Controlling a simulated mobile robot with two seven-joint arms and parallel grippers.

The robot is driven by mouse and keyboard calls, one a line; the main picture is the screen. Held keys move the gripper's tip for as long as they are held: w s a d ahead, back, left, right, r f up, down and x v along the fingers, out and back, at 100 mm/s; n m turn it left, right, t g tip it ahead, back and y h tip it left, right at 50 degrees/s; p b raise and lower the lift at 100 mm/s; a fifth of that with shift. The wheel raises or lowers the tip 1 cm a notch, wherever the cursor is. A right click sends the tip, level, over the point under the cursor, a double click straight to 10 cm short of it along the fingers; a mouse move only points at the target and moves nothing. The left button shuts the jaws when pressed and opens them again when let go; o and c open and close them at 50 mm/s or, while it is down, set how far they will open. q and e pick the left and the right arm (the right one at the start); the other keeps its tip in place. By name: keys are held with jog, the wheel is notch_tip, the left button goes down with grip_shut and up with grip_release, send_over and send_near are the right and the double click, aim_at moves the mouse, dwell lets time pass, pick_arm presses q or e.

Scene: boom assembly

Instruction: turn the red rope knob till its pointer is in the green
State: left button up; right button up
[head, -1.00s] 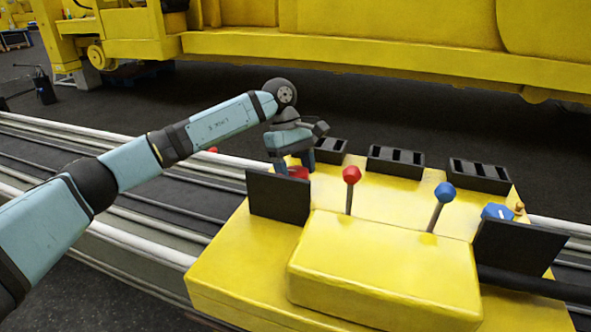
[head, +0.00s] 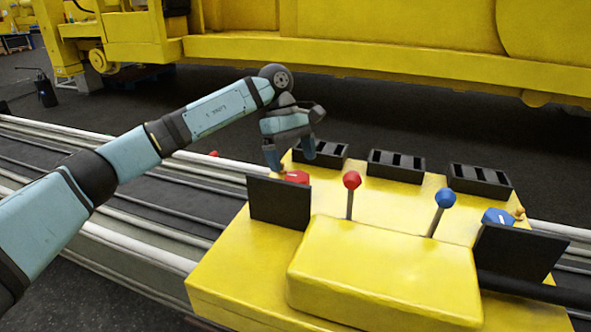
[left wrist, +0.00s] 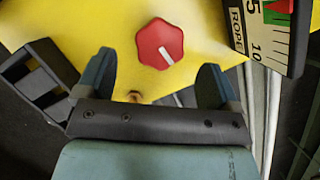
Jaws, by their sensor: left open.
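The red rope knob (head: 296,177) sits at the back left of the yellow console. In the left wrist view, the knob (left wrist: 160,44) is a lobed red disc with a white line pointing down and slightly right. My left gripper (head: 290,156) is open just above it. In the left wrist view the fingers (left wrist: 156,78) are spread wide, apart from the knob. The gauge marked ROPE (left wrist: 252,30) is cut off at the top right; it shows 5 and 10, a green patch and a red part near it. I cannot tell the exact pointer reading. My right gripper is not in view.
The yellow console (head: 385,265) carries a red-ball lever (head: 351,181), a blue-ball lever (head: 445,195) and a blue knob (head: 497,216). Black upright panels (head: 279,203) stand at its left and right. Several black slotted boxes (head: 395,165) line its back edge.

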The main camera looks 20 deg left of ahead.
pick_arm(q)
jog(key=v, duration=1)
jog(key=shift+p, duration=0.35)
jog(key=shift+f, duration=0.1)
